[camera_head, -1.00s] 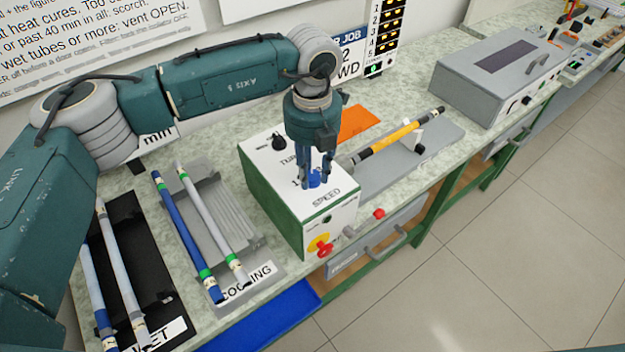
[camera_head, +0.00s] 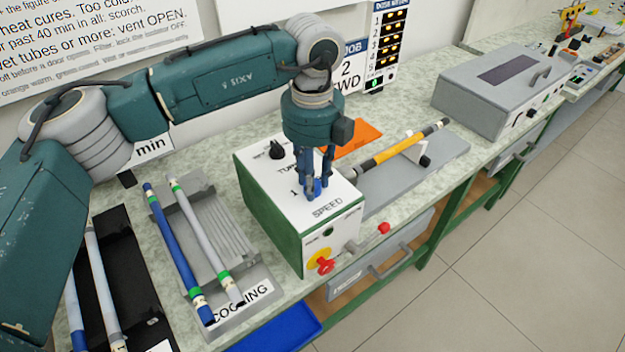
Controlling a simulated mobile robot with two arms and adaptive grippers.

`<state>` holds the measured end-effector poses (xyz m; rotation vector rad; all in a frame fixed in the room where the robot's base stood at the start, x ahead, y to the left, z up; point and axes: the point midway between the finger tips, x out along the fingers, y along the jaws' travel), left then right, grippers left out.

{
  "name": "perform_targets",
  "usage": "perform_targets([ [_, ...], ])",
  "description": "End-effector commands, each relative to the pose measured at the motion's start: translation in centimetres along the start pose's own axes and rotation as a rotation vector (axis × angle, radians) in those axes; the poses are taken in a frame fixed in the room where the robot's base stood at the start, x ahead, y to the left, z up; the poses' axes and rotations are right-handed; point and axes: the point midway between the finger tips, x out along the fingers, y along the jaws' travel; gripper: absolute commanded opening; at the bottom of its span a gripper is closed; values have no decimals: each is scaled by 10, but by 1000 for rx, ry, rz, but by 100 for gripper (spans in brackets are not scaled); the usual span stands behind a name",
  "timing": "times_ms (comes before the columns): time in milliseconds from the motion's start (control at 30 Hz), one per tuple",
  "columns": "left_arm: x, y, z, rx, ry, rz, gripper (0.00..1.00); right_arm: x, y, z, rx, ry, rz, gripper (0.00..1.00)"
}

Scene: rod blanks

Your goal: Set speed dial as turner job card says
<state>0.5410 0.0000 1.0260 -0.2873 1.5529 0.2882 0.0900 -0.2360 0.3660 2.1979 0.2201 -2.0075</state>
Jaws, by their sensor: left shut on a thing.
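The turner (camera_head: 276,213) is a green box with a white top and front, standing on the bench in the middle of the head view. Its top carries a black knob (camera_head: 276,150) at the back and a blue speed dial (camera_head: 317,187) near the "SPEED" label. My left gripper (camera_head: 314,190) points down over the turner and is shut on the blue dial, which its fingers mostly hide. The dial's pointer setting cannot be read. The job card (camera_head: 351,66) on the wall behind is partly covered by my arm; "JOB", "2" and "WD" show. My right gripper is not in view.
A yellow-orange rod (camera_head: 400,147) extends right from the turner over a grey plate (camera_head: 425,165). The cooling rack (camera_head: 230,255) holds two rods at left, beside a black tray (camera_head: 125,280). A grey oven (camera_head: 500,85) stands at right.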

Motion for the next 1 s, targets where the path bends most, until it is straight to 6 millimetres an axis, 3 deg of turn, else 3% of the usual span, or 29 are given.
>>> perform_targets([
  [300,-3,-1,2,-2,-5,-5,2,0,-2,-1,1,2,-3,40],
  [333,-3,-1,2,-2,-5,-5,30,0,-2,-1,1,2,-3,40],
  [433,-3,-1,2,-2,-4,-4,47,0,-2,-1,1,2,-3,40],
  [767,-4,0,1,0,-2,-2,47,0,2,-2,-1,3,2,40],
  [1000,-42,-1,1,-1,-5,-4,47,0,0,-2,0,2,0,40],
])
